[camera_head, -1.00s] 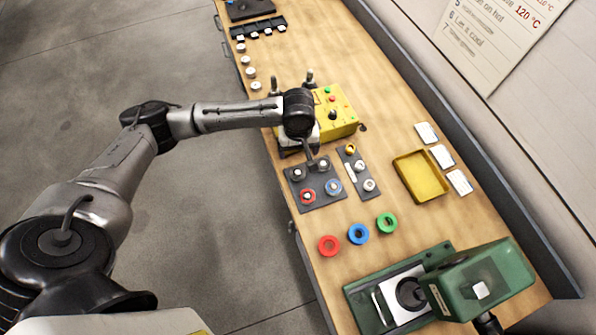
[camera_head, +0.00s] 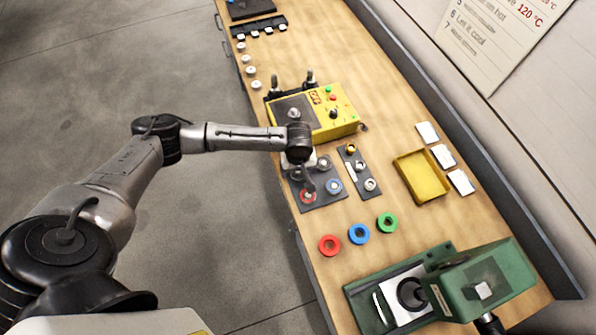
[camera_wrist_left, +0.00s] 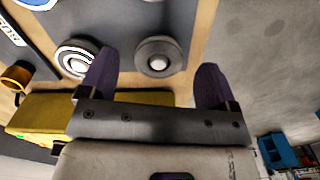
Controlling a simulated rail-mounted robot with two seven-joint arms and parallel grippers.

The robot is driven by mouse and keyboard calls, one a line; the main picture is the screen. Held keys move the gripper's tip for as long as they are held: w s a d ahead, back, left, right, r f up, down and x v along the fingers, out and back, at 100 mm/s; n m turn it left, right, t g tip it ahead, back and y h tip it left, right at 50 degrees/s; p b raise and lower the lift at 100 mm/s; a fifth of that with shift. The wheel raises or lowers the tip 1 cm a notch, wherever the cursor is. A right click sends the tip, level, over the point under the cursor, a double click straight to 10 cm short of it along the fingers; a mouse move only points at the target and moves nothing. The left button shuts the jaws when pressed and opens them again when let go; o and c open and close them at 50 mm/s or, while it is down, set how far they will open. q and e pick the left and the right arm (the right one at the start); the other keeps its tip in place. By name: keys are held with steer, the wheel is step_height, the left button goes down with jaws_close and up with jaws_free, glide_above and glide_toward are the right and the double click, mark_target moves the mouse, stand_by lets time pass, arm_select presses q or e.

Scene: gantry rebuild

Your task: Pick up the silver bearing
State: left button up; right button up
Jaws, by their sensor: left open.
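Several ring-shaped parts sit on a dark grey plate (camera_head: 322,200). In the left wrist view, a dull grey round part with a pale centre (camera_wrist_left: 157,57) and a brighter silver ringed part (camera_wrist_left: 77,57) lie side by side on it. I cannot tell for sure which one is the silver bearing. My left gripper (camera_head: 306,178) is over the plate, pointing down. In the wrist view its open fingers (camera_wrist_left: 155,78) stand either side of the dull grey part, with nothing held. In the head view the wrist hides the plate's rear left part. My right gripper is out of view.
A yellow control box (camera_head: 335,118) stands behind the plate. A narrow plate (camera_head: 352,173) with small parts is to its right. Red (camera_head: 329,245), blue (camera_head: 358,234) and green (camera_head: 387,223) rings, a yellow tray (camera_head: 421,178) and a green press (camera_head: 480,280) are nearby.

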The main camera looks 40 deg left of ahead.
arm_select(q)
steer(key=shift+f, duration=0.9)
steer(key=shift+c, duration=0.4)
steer(key=c, duration=1)
steer(key=shift+r, duration=0.15)
